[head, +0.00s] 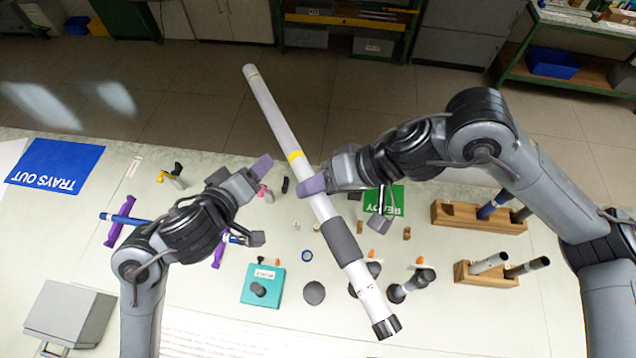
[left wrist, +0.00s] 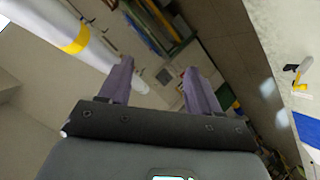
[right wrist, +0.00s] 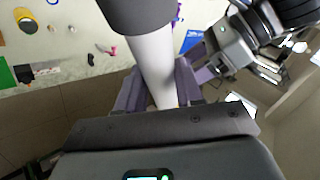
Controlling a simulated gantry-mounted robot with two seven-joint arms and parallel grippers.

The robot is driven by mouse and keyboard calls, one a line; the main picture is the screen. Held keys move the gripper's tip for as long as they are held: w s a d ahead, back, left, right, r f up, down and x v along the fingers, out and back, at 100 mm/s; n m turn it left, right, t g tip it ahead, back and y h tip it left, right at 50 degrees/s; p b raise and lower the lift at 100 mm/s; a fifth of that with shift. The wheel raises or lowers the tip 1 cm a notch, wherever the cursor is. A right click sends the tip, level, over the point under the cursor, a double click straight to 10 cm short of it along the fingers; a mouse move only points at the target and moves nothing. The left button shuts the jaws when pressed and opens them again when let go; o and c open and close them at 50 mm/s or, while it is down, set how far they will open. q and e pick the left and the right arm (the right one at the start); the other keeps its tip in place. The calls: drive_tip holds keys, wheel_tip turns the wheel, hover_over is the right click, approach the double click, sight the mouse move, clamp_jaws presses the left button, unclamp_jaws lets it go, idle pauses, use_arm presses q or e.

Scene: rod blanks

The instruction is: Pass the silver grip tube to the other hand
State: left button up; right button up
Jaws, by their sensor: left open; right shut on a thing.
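The silver grip tube (head: 282,128) is a long pale silver rod with a yellow band, a dark grey sleeve and a black end. My right gripper (head: 314,185) is shut on it between the yellow band and the sleeve, holding it tilted above the table. In the right wrist view the tube (right wrist: 155,62) runs between the fingers (right wrist: 158,88). My left gripper (head: 262,198) is open and empty, a little left of the tube. In the left wrist view the tube (left wrist: 90,48) passes beyond the left fingers (left wrist: 158,80), outside the gap between them.
Two wooden holders, an upper one (head: 470,222) and a lower one (head: 470,280), carry rods at right. A teal block (head: 250,287), a blue "TRAYS OUT" mat (head: 55,166), a green mat (head: 397,203) and a grey box (head: 62,318) lie on the table. Small parts lie mid-table.

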use_arm(q)
drive_tip(key=s+a+f+m+g+y, duration=0.2)
drive_tip(key=s+a+f+m+g, duration=0.1)
drive_tip(key=s+f, duration=0.6)
drive_tip(key=s+a+f+m+g+y, duration=0.2)
drive_tip(key=s+a+f+g, duration=0.3)
drive_tip(key=s+f, duration=0.5)
drive_tip(key=s+a+m, duration=0.1)
drive_tip(key=s, duration=0.3)
drive_tip(key=shift+a+f+m, duration=0.25)
drive_tip(key=shift+a+m, duration=0.05)
drive_tip(key=shift+m, duration=0.1)
drive_tip(key=shift+s, duration=0.1)
